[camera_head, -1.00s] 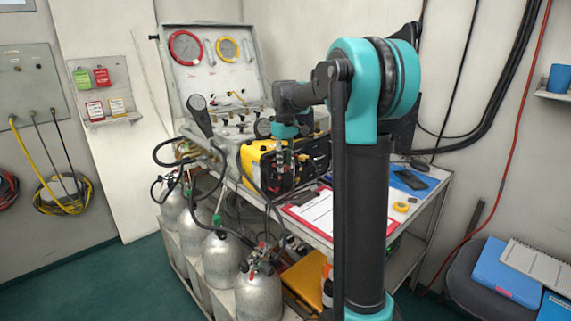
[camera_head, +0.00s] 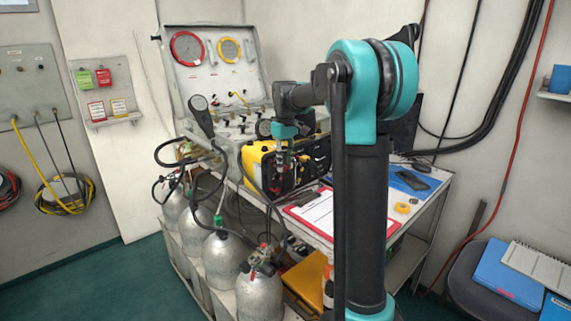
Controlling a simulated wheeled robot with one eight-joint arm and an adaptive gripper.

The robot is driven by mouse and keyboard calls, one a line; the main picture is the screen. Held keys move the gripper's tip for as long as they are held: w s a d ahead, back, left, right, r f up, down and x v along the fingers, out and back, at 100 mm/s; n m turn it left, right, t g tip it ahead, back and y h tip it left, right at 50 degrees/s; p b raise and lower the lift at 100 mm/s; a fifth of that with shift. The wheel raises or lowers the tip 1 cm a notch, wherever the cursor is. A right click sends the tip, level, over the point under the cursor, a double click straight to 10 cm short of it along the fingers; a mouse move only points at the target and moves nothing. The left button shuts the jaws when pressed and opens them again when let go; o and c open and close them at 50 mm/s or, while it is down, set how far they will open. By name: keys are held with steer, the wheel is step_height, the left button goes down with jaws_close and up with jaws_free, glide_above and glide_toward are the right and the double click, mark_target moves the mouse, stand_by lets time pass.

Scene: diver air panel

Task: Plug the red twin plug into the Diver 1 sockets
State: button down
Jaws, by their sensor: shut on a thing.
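My gripper (camera_head: 280,158) points down in front of the yellow and black unit (camera_head: 258,160) on the cart. It is shut on a small dark-red thing, which looks like the red twin plug (camera_head: 276,176). The plug is partly hidden and too small to see its pins. The sockets on the yellow and black unit's face cannot be made out, nor the Diver 1 label. I cannot tell whether the plug touches the unit.
The open panel case (camera_head: 212,45) with red and yellow gauges stands behind. A red clipboard (camera_head: 312,213) lies to the right on the cart. Silver cylinders (camera_head: 223,258) and dark hoses crowd the front left. My arm hides part of the cart.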

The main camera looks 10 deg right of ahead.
steer(key=shift+w+a, duration=0.2)
steer(key=shift+w, duration=0.1)
stand_by(1.1)
steer(key=c, duration=1.1)
jaws_free()
